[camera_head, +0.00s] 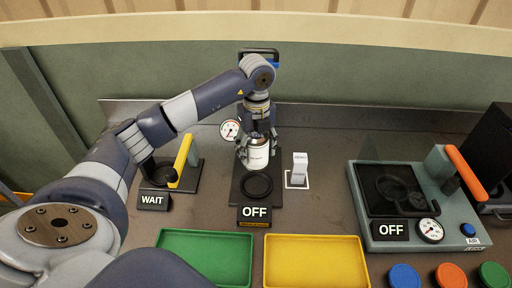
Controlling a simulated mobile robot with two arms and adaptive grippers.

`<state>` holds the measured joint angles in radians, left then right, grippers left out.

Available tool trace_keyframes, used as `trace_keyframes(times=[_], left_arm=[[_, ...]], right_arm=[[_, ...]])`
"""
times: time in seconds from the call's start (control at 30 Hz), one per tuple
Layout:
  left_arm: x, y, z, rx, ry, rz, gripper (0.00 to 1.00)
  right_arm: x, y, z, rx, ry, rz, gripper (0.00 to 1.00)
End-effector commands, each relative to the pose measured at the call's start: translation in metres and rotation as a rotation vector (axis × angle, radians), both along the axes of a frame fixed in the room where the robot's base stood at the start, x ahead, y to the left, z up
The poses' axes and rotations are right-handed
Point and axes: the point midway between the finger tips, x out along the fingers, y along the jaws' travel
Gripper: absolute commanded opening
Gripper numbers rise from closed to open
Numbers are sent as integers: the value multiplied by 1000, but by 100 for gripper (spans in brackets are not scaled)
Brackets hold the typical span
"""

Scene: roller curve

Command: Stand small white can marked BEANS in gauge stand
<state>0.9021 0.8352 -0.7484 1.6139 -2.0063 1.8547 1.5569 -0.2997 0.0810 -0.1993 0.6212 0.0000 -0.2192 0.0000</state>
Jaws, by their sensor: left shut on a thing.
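The small white can (257,155) is upright in my left gripper (257,140), which is shut on it from above and behind. Its label is too small to read for sure. The gauge stand (240,193) is a black base with a round dark seat, a round dial (230,130) at its back left and an OFF sign (255,212) in front. The can shows just behind the round seat and appears apart from it; its exact height cannot be told. My right gripper is out of view.
A white block (299,164) stands on a white-outlined square to the right. A yellow-handled device (182,160) marked WAIT is at left, an orange-handled press (460,165) at right. Green (205,257) and yellow (315,262) trays and coloured discs (404,276) lie in front.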

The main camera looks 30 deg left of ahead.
Motion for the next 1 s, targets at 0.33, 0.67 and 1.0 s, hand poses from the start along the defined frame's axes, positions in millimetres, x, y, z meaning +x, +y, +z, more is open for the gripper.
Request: trace_keyframes(times=[0.33, 0.67, 1.0], left_arm=[[0, 0, -33, -1, 0, 0, 23], [0, 0, -65, -1, -2, -1, 23], [0, 0, -97, -1, -2, -1, 23]], right_arm=[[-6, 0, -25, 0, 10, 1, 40], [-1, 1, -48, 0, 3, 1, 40], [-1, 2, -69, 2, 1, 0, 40]])
